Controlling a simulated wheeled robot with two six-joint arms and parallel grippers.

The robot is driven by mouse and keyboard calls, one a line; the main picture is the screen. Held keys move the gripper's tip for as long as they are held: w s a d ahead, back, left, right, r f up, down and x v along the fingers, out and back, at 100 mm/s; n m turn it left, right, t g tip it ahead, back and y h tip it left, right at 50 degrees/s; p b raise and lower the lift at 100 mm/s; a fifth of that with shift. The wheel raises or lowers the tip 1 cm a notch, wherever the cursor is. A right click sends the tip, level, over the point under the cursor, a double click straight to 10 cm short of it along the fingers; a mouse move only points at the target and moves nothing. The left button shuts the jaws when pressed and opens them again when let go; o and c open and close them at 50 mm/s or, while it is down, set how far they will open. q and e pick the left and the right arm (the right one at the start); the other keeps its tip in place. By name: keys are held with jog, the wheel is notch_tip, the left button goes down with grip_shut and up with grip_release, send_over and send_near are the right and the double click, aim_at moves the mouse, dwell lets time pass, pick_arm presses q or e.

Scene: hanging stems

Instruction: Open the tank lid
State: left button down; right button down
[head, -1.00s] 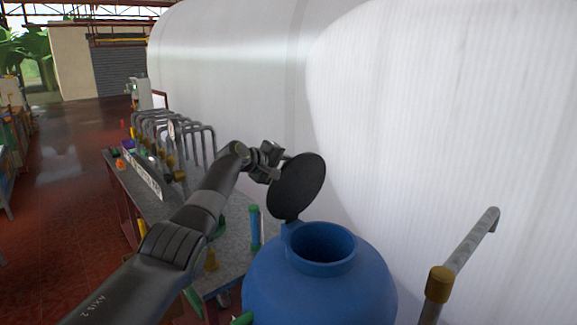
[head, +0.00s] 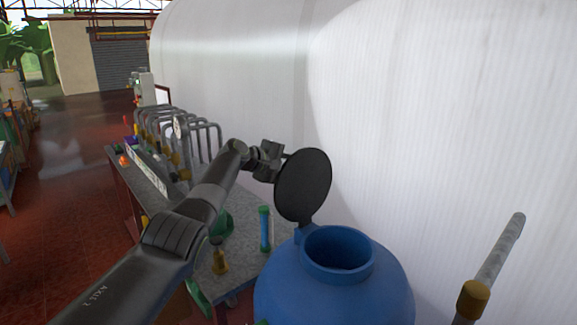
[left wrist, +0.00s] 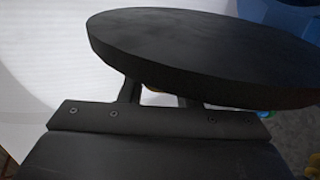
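The blue tank (head: 335,295) stands at the lower middle of the head view, its round mouth (head: 338,250) uncovered. The round black lid (head: 304,185) stands up on the hinge at the left of the mouth. My left gripper (head: 279,163) is at the lid's upper left edge, on its far-left side. In the left wrist view the lid (left wrist: 205,50) fills the top, in front of my left gripper's fingers (left wrist: 158,92). These show a gap between them; their tips are hidden behind the lid. My right gripper is in neither view.
A grey table (head: 240,255) with a green-and-blue tube (head: 265,229) and bent pipes (head: 205,135) lies left of the tank. A large white wall (head: 440,110) rises behind. A grey pipe with a brass collar (head: 473,299) stands at the right.

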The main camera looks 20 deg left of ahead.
pick_arm(q)
jog(key=c, duration=1.1)
grip_release()
jog(key=shift+d, duration=0.1)
jog(key=shift+s, duration=0.1)
jog(key=b+v, duration=0.7)
jog(key=v, duration=1)
